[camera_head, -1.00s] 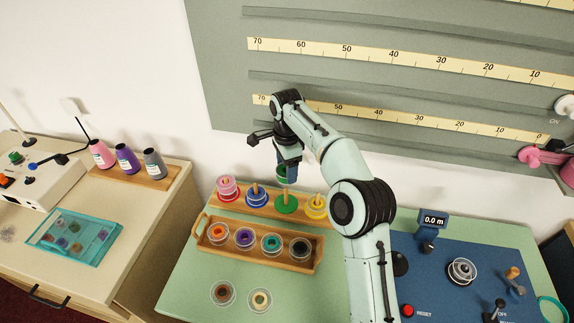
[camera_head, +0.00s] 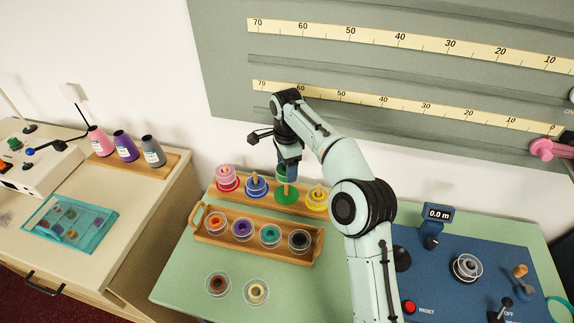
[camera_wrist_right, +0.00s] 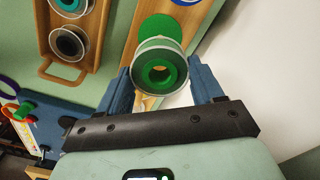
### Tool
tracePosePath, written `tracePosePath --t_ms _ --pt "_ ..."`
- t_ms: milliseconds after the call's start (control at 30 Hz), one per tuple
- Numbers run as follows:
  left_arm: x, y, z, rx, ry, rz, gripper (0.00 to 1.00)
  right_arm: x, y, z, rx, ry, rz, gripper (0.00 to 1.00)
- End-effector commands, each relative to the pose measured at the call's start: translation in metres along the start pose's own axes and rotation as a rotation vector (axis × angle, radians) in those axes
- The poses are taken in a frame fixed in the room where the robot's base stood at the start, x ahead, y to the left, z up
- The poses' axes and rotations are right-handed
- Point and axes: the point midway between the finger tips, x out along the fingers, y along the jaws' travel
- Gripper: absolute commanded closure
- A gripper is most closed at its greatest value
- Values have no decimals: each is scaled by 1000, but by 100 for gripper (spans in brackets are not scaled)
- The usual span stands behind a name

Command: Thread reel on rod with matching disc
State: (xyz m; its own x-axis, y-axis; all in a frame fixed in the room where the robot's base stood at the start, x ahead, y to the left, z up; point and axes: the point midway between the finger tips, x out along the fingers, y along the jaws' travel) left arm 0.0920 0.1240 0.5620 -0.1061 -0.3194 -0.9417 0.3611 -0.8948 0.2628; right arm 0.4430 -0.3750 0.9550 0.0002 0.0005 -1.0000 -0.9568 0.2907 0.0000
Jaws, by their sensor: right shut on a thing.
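My right gripper (camera_head: 287,172) is shut on a green thread reel (camera_wrist_right: 160,68) with clear flanges; the reel also shows partly behind the fingers in the head view (camera_head: 281,170). It is held over the green disc (camera_head: 286,196), whose wooden rod (camera_head: 286,187) shows just below the reel. The green disc also shows beyond the reel in the wrist view (camera_wrist_right: 158,25). The reel looks above the disc, not resting on it; I cannot tell whether the rod tip is inside its hole. My left gripper is not in view.
A wooden tray (camera_head: 262,252) of several reels stands in front. Two loose reels lie nearer. The blue winder (camera_head: 450,300) is at right.

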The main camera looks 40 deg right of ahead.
Motion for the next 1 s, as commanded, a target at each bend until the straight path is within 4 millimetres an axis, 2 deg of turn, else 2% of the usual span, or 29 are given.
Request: tracePosePath --t_ms 1000 --pt "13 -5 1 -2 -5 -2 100 25 0 0 0 0 1 63"
